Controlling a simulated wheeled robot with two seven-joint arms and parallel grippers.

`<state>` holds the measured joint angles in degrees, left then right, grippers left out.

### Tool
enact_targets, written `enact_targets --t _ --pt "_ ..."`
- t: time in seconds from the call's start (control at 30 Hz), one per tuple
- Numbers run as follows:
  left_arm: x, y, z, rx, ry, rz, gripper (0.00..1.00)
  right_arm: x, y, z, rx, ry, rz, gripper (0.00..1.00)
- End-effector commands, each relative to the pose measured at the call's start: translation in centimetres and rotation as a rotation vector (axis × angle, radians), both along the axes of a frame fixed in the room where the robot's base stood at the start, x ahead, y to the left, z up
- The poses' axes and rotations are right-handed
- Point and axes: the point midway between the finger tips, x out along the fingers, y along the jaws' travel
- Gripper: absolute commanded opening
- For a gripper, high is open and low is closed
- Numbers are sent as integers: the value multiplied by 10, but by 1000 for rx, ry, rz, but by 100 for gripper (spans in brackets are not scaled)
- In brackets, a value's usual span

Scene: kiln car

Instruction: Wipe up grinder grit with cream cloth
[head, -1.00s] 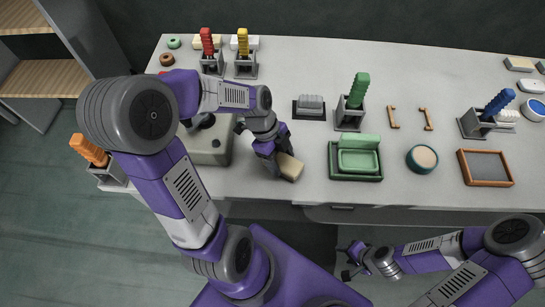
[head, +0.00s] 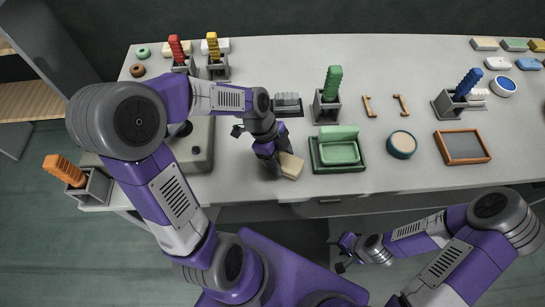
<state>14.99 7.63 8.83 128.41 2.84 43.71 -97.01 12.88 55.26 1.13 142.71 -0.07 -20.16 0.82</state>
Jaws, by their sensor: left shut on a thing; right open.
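The cream cloth (head: 290,166) is a small pale block at the front part of the worktop. My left gripper (head: 277,156) is shut on it and holds it low, at or just above the surface; I cannot tell whether it touches. The grinder (head: 195,150), a grey-beige box, stands left of the cloth and is partly hidden behind my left arm. I cannot make out any grit; the gripper and arm cover part of that area. My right gripper (head: 340,254) is open and empty, below the front edge of the worktop.
A green tray (head: 318,163) stands just right of the cloth. Beyond it are a teal round pot (head: 402,144) and a wood-framed slate (head: 463,147). Holders with a green handle (head: 332,84), red handle (head: 177,50) and blue handle (head: 467,84) stand further back.

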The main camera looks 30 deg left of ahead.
Motion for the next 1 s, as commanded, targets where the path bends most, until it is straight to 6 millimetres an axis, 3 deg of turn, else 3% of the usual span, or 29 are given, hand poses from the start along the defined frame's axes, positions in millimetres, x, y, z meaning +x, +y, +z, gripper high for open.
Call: enact_targets --t 0.67,1.0 --pt "3 -4 0 1 -1 0 18 0 0 -1 0 0 0 55" --pt "-11 18 -1 1 0 4 18 0 0 -1 0 0 0 55"
